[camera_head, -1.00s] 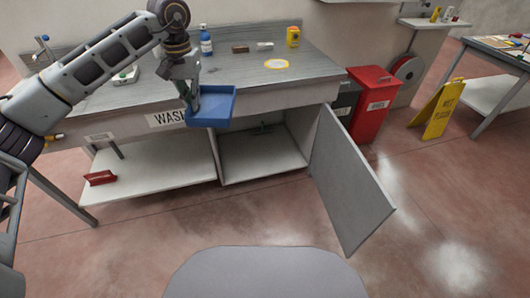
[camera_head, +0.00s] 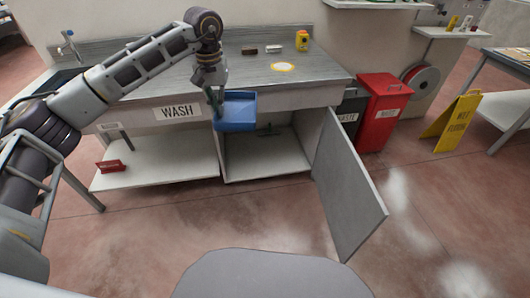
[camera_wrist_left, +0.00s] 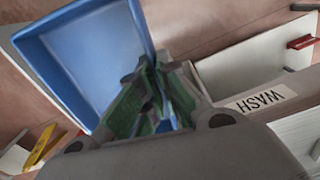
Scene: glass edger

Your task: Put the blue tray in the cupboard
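The blue tray (camera_head: 237,112) is held by its left edge in my left gripper (camera_head: 214,98), in front of the counter's front edge. In the left wrist view the tray (camera_wrist_left: 85,60) shows its inside, and the green-padded fingers (camera_wrist_left: 150,100) are closed on its rim. The cupboard (camera_head: 262,155) under the counter is open, and the tray is above and in front of its opening. Its grey door (camera_head: 348,190) is swung out to the right. A small dark item (camera_head: 268,130) shows inside the cupboard. My right gripper is not in view.
A red bin (camera_head: 380,110) and a yellow wet-floor sign (camera_head: 455,120) stand at right. A lower shelf (camera_head: 165,163) with a red item (camera_head: 110,166) is left of the cupboard.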

